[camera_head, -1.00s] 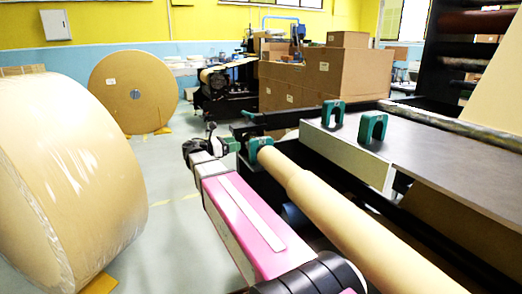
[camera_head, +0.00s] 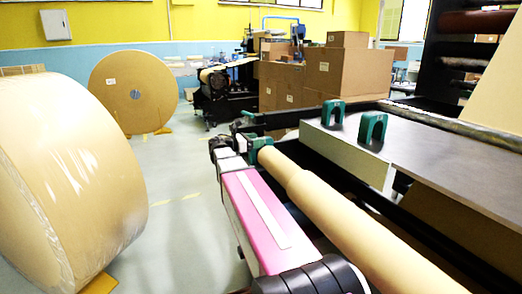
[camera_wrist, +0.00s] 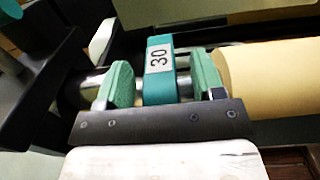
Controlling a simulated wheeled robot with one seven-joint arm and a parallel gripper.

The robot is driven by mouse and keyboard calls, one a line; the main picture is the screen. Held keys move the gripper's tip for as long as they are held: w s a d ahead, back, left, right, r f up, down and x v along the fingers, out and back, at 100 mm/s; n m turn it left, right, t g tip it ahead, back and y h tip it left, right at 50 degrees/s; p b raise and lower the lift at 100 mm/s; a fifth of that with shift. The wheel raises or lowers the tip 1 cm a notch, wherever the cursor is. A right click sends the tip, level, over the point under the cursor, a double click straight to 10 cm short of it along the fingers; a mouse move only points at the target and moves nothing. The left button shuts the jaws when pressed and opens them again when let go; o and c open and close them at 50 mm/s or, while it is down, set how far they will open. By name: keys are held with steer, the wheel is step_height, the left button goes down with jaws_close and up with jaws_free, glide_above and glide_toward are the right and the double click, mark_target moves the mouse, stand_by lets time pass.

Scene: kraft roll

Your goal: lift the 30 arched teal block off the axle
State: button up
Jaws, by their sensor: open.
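The 30 arched teal block (camera_wrist: 159,70) sits over the bare metal axle (camera_wrist: 188,84), its label facing the wrist camera. It touches or nearly touches no finger on its left, where a gap shows. My gripper (camera_wrist: 163,84) is open, with one green pad on each side of the block. The right pad is closer to the block, between it and the tan roll core (camera_wrist: 268,75). In the head view the teal block (camera_head: 252,151) is at the far end of the core, partly hidden by my arm.
Two more arched teal blocks, a far one (camera_head: 334,112) and a nearer one (camera_head: 373,130), stand on a grey tabletop (camera_head: 440,150) to the right. A large wrapped roll (camera_head: 65,180) stands at the left. Clear floor lies between it and my arm.

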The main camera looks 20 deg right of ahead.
steer(key=c, duration=1.1)
steer(key=shift+r, duration=0.15)
